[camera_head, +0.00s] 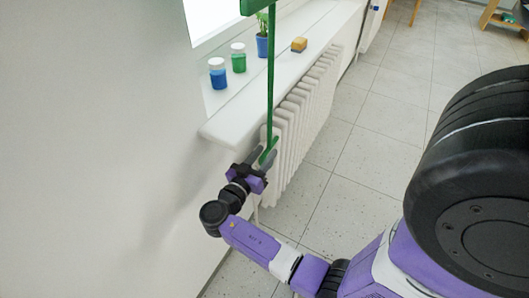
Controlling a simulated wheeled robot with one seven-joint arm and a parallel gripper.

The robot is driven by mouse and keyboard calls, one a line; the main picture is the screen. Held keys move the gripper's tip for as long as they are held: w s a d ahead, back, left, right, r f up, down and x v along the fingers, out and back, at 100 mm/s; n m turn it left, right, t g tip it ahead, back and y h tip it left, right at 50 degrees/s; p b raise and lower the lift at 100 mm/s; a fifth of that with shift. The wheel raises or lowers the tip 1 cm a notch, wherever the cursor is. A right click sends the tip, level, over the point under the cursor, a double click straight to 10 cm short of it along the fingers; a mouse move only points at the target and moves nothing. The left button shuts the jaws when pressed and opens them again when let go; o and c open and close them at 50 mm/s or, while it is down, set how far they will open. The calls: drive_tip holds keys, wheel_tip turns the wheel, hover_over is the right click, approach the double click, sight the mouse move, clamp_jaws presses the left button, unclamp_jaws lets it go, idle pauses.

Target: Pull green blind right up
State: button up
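The green blind (255,5) shows only as a small piece of its bottom edge at the top of the view; the rest is out of frame. A thin green pull strip (271,80) hangs from it, past the sill edge and in front of the radiator. My gripper (263,156) is at the strip's lower end, below the sill. Its two dark fingers look spread apart, with the green end between or just behind them. I cannot tell whether they touch it.
The white window sill (225,127) juts out above my gripper. A white radiator (305,108) stands below.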

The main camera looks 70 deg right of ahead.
drive_tip(key=shift+d, duration=0.15)
clamp_jaws()
drive_tip(key=shift+w, duration=0.15)
idle(1.2)
